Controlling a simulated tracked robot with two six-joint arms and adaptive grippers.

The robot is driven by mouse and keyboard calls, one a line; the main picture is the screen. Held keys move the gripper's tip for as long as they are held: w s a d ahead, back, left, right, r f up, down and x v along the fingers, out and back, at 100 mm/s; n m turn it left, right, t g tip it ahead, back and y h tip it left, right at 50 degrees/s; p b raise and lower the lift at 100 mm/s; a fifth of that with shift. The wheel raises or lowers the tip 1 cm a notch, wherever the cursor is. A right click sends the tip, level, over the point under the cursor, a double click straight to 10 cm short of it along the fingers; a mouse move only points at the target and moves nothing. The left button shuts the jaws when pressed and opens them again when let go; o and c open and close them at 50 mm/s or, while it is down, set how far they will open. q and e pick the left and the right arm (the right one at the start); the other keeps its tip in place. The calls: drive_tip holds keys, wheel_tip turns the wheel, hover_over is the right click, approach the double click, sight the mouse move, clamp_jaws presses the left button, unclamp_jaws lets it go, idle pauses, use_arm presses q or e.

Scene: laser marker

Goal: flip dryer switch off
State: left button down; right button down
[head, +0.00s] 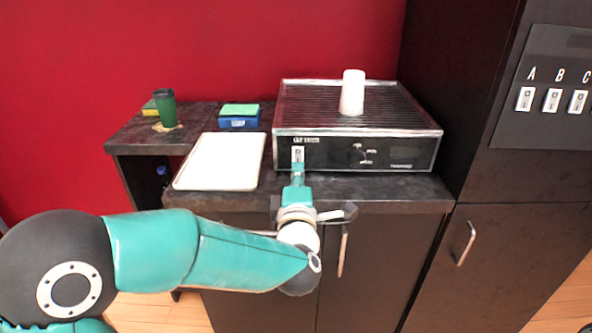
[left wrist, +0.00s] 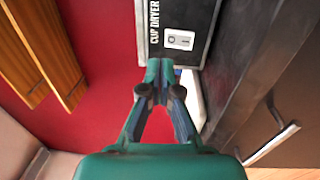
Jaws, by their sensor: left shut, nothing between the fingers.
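The cup dryer (head: 420,152) is a dark box with a ribbed top, standing on the counter. Its small white switch (head: 297,153) is at the left end of the front face. In the left wrist view the switch (left wrist: 180,40) shows O and I marks beside the "CUP DRYER" label; which way it is set I cannot tell. My left gripper (head: 298,168) is shut and empty, just in front of and slightly below the switch. In the left wrist view its fingertips (left wrist: 160,66) are close to the panel; I cannot tell whether they touch. My right gripper is not in view.
A stack of white cups (head: 352,92) stands on the dryer. A white tray (head: 220,162) lies left of it. A green cup (head: 165,108) and a green-and-blue box (head: 239,116) stand further left. A panel with switches A, B, C (head: 552,100) is on the right cabinet.

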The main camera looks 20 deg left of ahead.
use_arm(q)
drive_tip(key=r+v, duration=0.1)
drive_tip(key=v, duration=0.5)
drive_tip(key=shift+r, duration=0.2)
drive_tip(key=s+f+m+g+h, duration=0.2)
drive_tip(key=f+m+g+h, duration=0.3)
drive_tip(key=f, duration=1.1)
drive_tip(key=s+f+m+g+h, duration=0.1)
drive_tip(key=s+f+m+g, duration=0.15)
drive_tip(key=f+m, duration=0.95)
drive_tip(key=s+d+f+m+g+h, duration=0.25)
drive_tip(key=s+f+g, duration=0.75)
drive_tip(key=s+f, duration=1)
wheel_tip(320, 180, up, 12)
drive_tip(key=p, duration=1.2)
drive_tip(key=shift+a+r+h+p, duration=0.25)
drive_tip(key=shift+a+h+p, duration=0.05)
drive_tip(key=shift+a+h, duration=0.1)
drive_tip(key=shift+n, duration=0.25)
